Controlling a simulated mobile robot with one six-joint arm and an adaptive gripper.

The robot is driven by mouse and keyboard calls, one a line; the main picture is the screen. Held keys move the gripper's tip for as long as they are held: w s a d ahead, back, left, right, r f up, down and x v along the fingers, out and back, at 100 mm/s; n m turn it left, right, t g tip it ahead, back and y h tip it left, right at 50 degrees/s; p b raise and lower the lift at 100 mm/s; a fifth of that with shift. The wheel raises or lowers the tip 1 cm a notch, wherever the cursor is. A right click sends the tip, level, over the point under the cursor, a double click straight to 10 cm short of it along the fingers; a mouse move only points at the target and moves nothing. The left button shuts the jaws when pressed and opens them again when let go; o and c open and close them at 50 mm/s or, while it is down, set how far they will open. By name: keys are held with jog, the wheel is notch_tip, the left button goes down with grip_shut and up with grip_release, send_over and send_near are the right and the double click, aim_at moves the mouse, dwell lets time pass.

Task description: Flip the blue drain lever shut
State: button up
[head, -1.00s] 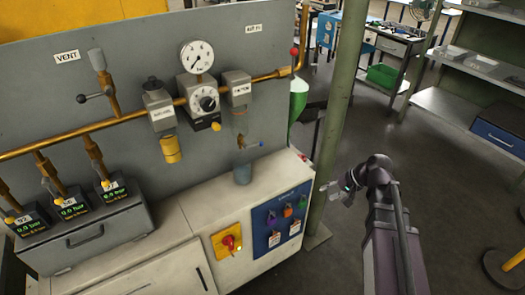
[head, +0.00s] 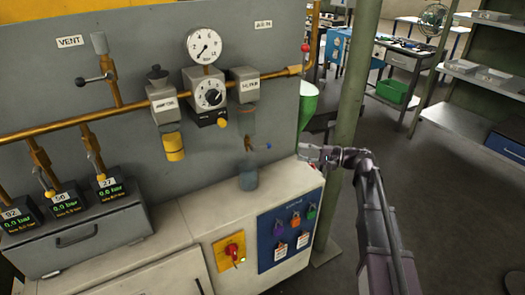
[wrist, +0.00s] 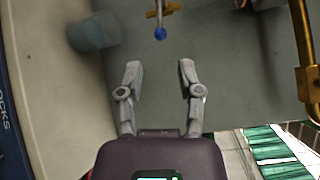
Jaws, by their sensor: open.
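The small blue-tipped drain lever (head: 267,147) sticks out to the right of a brass drain cock under the clear bowl (head: 247,122) of a filter unit on the grey panel. In the wrist view its round blue tip (wrist: 160,34) shows at the top, beyond my fingertips. My gripper (head: 305,151) is to the right of the lever in the head view, by the panel's right edge. In the wrist view my gripper (wrist: 158,72) is open and empty, its two grey fingers apart and not touching the lever.
A blue-grey cup (head: 248,177) stands on the cabinet top (head: 190,208) below the drain; the wrist view shows it (wrist: 92,32) upper left. A brass pipe (head: 130,120) runs along the panel. A green post (head: 350,130) stands right of the cabinet, near my arm.

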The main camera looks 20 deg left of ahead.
aim_at(263, 147)
jog(key=shift+a, duration=0.1)
dwell(0.3)
jog(key=a, duration=0.9)
jog(key=s+a, duration=0.1)
jog(key=a, duration=0.3)
jog(key=shift+a+f, duration=0.2)
jog(key=shift+a, duration=0.1)
jog(key=shift+c, duration=0.2)
grip_shut()
